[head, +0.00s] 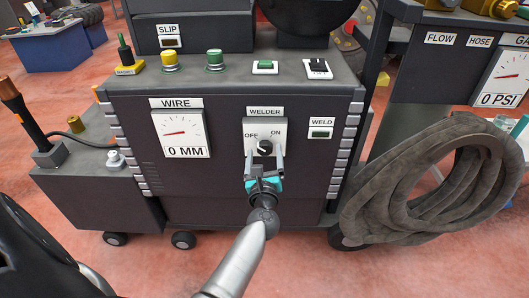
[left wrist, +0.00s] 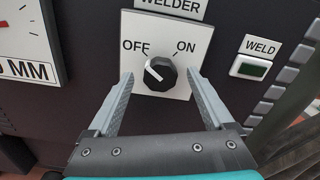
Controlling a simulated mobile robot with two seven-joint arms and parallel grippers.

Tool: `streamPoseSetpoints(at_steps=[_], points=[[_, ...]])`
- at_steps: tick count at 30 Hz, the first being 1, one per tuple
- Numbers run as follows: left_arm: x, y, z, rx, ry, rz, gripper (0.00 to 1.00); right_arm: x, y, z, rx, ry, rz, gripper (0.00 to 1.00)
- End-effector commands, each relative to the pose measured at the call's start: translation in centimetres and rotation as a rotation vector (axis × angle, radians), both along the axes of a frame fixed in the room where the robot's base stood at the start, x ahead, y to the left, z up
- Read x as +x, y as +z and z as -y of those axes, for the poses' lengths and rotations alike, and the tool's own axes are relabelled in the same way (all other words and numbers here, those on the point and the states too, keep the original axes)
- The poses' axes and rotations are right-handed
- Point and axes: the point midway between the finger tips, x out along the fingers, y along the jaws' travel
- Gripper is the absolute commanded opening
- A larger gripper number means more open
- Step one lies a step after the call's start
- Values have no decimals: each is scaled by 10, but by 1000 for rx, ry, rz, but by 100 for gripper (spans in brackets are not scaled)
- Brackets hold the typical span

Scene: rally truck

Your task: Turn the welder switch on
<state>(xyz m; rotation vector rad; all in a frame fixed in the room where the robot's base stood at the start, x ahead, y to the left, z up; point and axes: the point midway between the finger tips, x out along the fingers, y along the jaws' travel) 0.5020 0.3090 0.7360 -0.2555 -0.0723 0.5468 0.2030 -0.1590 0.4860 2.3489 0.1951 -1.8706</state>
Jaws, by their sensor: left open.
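The welder switch is a black round knob (head: 265,148) on a white plate marked OFF and ON, under the WELDER label (head: 265,112). In the left wrist view the knob (left wrist: 160,73) has a white pointer line turned up and left, toward OFF. My left gripper (head: 265,157) is open in front of the plate. In the left wrist view its two grey fingers (left wrist: 160,80) stand to either side of the knob, with a gap on each side. I cannot tell whether the fingertips touch the plate. My right gripper is not in view.
The WIRE gauge (head: 181,134) is left of the switch and the green WELD indicator (head: 320,134) is right of it. Buttons and switches line the machine's top (head: 235,84). A thick coiled hose (head: 430,180) hangs at the right. Red floor lies around the machine.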

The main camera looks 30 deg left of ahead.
Motion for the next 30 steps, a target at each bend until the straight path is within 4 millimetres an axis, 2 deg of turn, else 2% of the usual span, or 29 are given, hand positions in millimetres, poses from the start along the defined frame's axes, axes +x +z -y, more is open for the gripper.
streamPoseSetpoints(at_steps=[6,15,30], points=[[13,0,-8,1,0,-1,86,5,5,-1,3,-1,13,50],[14,0,-9,1,0,-1,86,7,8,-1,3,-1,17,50],[14,0,-9,1,0,-1,30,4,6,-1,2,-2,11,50]])
